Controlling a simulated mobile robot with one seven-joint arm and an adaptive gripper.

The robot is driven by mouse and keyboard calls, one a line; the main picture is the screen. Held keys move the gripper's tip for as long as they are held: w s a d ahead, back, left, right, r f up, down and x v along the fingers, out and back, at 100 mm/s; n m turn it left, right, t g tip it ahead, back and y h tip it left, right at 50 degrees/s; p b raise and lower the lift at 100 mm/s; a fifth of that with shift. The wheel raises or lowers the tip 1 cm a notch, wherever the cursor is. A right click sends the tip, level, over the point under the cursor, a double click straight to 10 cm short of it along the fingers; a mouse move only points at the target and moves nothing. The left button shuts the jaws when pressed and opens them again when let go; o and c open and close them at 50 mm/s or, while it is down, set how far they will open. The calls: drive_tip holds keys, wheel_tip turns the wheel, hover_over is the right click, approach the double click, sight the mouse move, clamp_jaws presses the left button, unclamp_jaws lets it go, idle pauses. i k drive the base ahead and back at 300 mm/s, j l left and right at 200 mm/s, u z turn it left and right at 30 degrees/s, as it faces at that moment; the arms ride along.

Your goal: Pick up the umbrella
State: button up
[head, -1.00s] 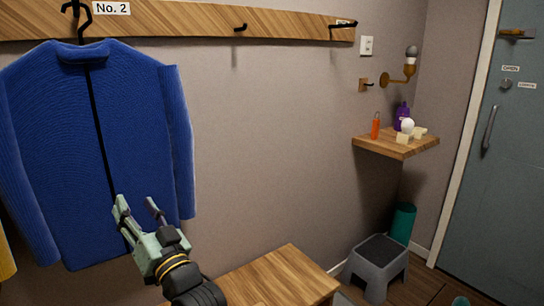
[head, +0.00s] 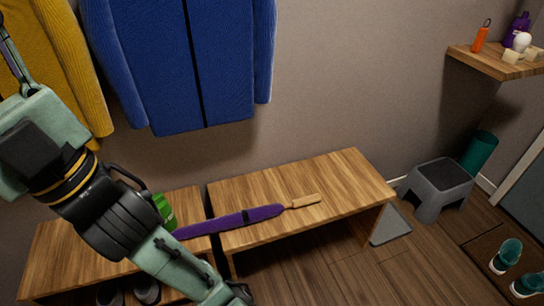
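A purple umbrella (head: 250,215) with a light wooden handle (head: 306,200) lies closed along the top of the wooden benches in the head view. It spans the gap between the two benches. Its left end is hidden behind my arm. My gripper (head: 14,62) is at the upper left edge of the view, partly cut off, well above and to the left of the umbrella. It is not touching the umbrella. Its fingers are only partly seen, so I cannot tell whether they are open.
A green object (head: 164,210) sits on the left bench (head: 75,235), partly behind my arm. Blue (head: 185,60) and yellow (head: 65,65) garments hang above. The right bench (head: 345,180) is otherwise clear. A grey step stool (head: 440,185) and teal shoes (head: 508,255) are at the right.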

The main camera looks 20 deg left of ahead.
sight(246, 216)
drive_tip(key=i+l, duration=0.15)
drive_tip(key=l, duration=0.2)
drive_tip(key=i+l, duration=0.1)
drive_tip(key=l, duration=0.25)
drive_tip(key=i+l+u, duration=0.1)
drive_tip(key=l+u, duration=0.7)
drive_tip(key=i+j+u, duration=0.1)
drive_tip(key=u, duration=0.25)
drive_tip(key=i+u, duration=0.3)
drive_tip(key=j+u, duration=0.1)
drive_tip(key=u, duration=0.25)
drive_tip(key=i, duration=0.15)
